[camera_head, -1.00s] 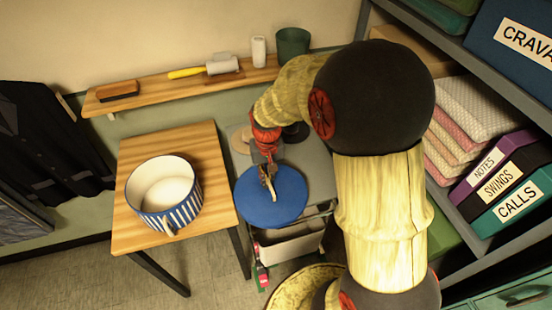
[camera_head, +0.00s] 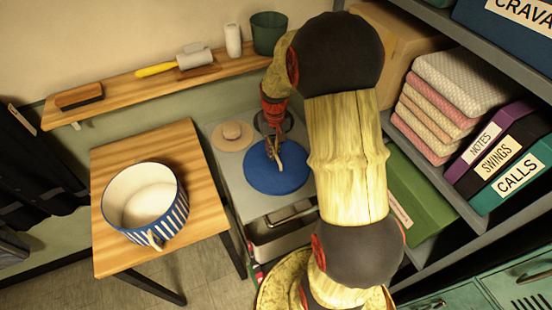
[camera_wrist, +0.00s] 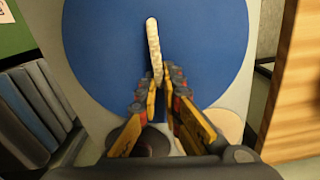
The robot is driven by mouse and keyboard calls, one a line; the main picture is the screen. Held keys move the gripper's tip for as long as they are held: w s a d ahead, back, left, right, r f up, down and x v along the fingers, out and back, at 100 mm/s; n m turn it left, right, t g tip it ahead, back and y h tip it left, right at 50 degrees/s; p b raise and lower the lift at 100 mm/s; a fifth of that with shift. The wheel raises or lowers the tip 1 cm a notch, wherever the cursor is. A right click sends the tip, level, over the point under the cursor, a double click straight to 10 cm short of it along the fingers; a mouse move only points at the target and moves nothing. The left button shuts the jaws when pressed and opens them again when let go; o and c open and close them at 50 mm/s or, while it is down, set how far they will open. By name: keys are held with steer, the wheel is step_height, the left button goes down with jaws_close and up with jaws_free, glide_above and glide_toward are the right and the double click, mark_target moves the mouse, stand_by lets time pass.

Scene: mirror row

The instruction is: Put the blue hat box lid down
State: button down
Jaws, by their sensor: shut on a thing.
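The blue hat box lid (camera_head: 277,172) is a flat round disc over the grey top of a small cart (camera_head: 243,198). I cannot tell whether it touches that surface. My gripper (camera_head: 272,148) is shut on the lid's pale cord handle. In the wrist view the lid (camera_wrist: 105,55) fills the upper middle, and the fingertips (camera_wrist: 162,92) close around the lower end of the cord (camera_wrist: 154,45). The striped blue and white hat box (camera_head: 145,203) stands open and empty on the wooden table at left.
The wooden table (camera_head: 205,222) stands left of the cart, with a gap between. A small tan hat (camera_head: 233,134) and a dark round thing lie behind the lid on the cart. A wall shelf (camera_head: 120,104) holds a brush and roller. Shelving (camera_head: 452,188) with folded cloths and boxes stands right.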

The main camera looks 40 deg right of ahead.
mark_target(276, 156)
steer(key=shift+w+d+f, duration=0.25)
steer(key=shift+d+f, duration=0.35)
steer(key=shift+f, duration=0.2)
steer(key=shift+w+d+f+b, duration=0.15)
steer(key=shift+f+b, duration=0.3)
steer(key=shift+f, duration=0.45)
steer(key=shift+s+d+f+b, duration=0.15)
steer(key=shift+f+b, duration=0.25)
steer(key=shift+f, duration=0.5)
steer(key=shift+w, duration=0.1)
steer(key=shift+f, duration=0.15)
steer(key=c, duration=2)
jaws_free()
